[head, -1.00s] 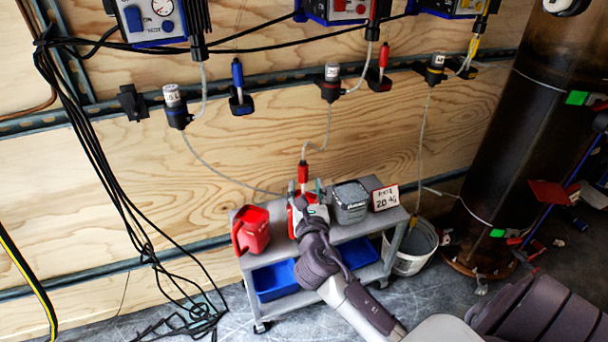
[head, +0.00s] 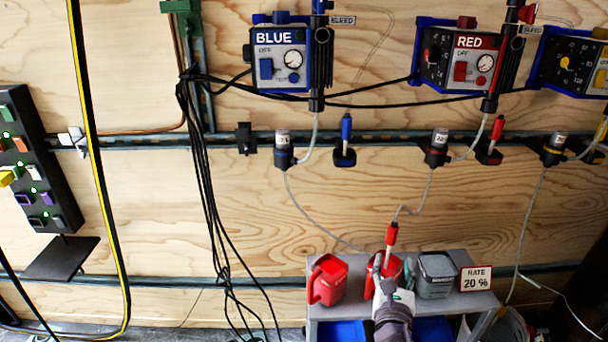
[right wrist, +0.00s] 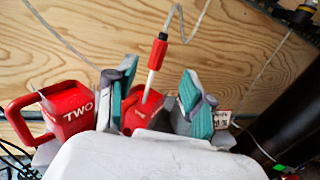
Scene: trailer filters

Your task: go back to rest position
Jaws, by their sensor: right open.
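My right gripper (head: 381,277) is at the cart top, over a red jug (head: 396,270). In the right wrist view the gripper (right wrist: 158,98) is open, its two teal-padded fingers apart on either side of the red jug (right wrist: 133,118). A red-handled probe (right wrist: 158,52) on a clear tube stands with its pale tip at that jug; it also shows in the head view (head: 391,235). I cannot tell whether the fingers touch the jug. My left gripper is not in view.
A red jug marked TWO (right wrist: 72,108) stands to the left and a grey container (head: 436,274) to the right, on the grey cart (head: 350,311). A RATE 20 % sign (head: 477,279) is at the cart's right. Pumps labelled BLUE (head: 281,62) and RED (head: 458,62) hang above. Black cables hang left.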

